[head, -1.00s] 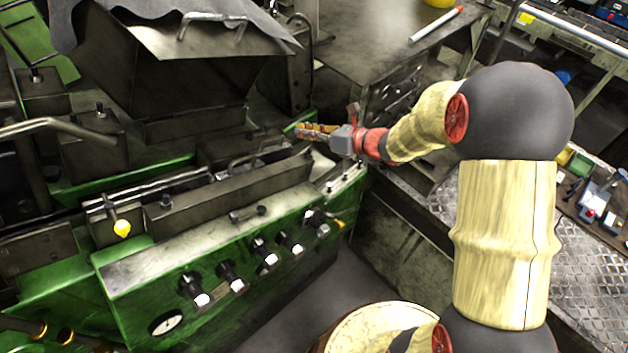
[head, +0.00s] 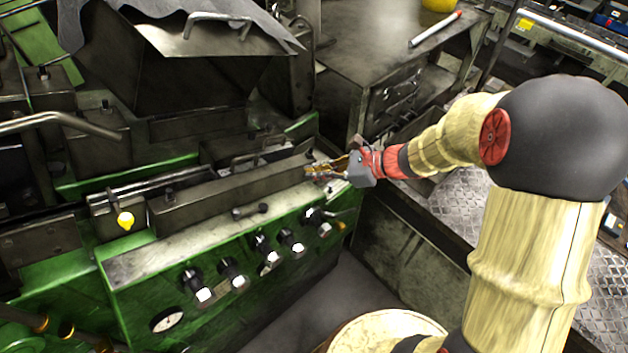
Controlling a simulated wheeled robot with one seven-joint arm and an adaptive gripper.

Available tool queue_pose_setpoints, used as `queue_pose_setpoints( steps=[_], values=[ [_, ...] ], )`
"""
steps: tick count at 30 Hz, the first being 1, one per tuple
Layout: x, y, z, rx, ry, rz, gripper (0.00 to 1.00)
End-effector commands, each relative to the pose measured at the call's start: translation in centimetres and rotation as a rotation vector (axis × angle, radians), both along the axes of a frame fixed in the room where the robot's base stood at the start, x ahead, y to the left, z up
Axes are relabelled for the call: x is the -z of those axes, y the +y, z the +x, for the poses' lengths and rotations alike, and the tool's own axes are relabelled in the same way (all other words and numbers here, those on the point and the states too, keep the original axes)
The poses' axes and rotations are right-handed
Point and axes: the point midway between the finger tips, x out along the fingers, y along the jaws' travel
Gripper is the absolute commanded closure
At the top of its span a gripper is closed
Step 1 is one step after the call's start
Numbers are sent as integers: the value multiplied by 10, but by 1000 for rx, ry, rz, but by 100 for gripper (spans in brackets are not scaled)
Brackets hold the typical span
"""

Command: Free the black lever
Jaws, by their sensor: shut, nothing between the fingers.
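My gripper (head: 310,171) is at the right end of the green machine (head: 120,285), its fingers pointing left over the machine's edge. The fingers look close together and hold nothing. A small black lever-like handle (head: 250,211) lies along the front ledge, left of and below the gripper, apart from it. Several black knobs with pale ends, such as one (head: 265,246), stick out of the green front panel. One dark knob (head: 318,216) sits just below the gripper. I cannot tell for sure which of these is the black lever. The fingertips partly cover the machine's corner.
A long dark metal bar (head: 235,190) runs along the machine top, left of the gripper. A grey table with a white and red tube (head: 434,29) is behind.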

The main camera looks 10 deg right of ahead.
Motion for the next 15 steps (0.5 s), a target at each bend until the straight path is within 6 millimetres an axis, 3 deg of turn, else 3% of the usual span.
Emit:
queue_pose_setpoints(
  steps=[15],
  values=[
    [4,0,-10,-63,-41,-48,100]
  ],
)
